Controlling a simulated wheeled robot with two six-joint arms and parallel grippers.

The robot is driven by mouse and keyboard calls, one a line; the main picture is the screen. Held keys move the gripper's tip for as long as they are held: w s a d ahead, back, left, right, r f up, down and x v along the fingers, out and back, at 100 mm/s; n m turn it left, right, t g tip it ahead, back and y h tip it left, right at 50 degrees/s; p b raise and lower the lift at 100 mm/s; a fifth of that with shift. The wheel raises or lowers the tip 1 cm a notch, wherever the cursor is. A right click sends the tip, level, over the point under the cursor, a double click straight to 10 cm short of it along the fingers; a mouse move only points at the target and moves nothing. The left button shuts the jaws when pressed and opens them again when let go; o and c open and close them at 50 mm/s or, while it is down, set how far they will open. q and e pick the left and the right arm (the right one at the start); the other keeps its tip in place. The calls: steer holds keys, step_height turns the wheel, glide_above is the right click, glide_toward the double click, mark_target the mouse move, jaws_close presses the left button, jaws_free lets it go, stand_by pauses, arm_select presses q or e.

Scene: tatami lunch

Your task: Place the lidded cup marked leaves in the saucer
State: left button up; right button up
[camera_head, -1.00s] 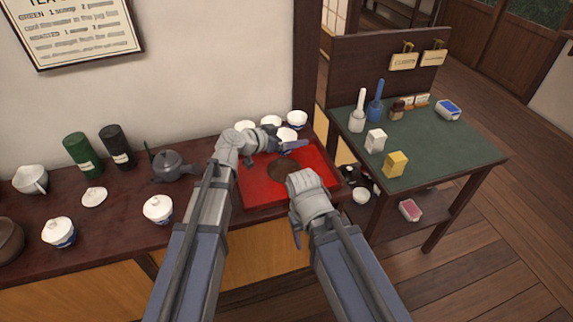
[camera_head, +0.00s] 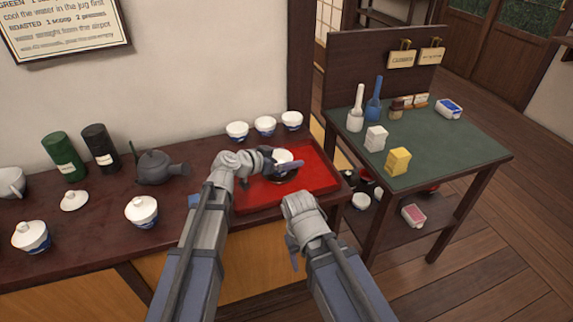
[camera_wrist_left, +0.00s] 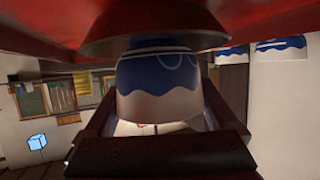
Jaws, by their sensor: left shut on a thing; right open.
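My left gripper (camera_head: 283,168) is shut on a white cup (camera_head: 282,156) with a blue band, over the red tray. In the left wrist view, which looks upside down, the cup (camera_wrist_left: 160,82) sits between the fingers. Its base is at the brown saucer (camera_wrist_left: 150,38), and I cannot tell whether they touch. The saucer (camera_head: 283,180) is mostly hidden by gripper and cup in the head view. The blue design is only partly seen, so I cannot make out leaves. My right gripper (camera_head: 294,258) is open and empty, in front of the counter's edge.
The red tray (camera_head: 320,180) lies at the counter's right end. White cups (camera_head: 265,125) stand in a row behind it. Lidded cups (camera_head: 141,211), a lid (camera_head: 74,200), a dark teapot (camera_head: 155,168) and canisters (camera_head: 65,157) stand to the left. A green-topped table (camera_head: 440,140) adjoins at right.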

arm_select(q)
steer(key=shift+f, duration=0.1)
steer(key=shift+f, duration=0.1)
steer(key=shift+f, duration=0.2)
steer(key=o, duration=1.1)
steer(key=shift+r, duration=0.1)
steer(key=shift+r, duration=0.1)
steer(key=shift+s+a+r+p, duration=0.1)
steer(key=shift+r+p, duration=0.15)
steer(key=shift+p, duration=0.05)
steer(key=p+v, duration=0.2)
steer(key=v, duration=0.4)
steer(key=shift+s, duration=0.1)
steer(key=shift+s+a+r+p, duration=0.15)
steer(key=shift+s+a+p, duration=0.15)
steer(key=shift+a, duration=0.1)
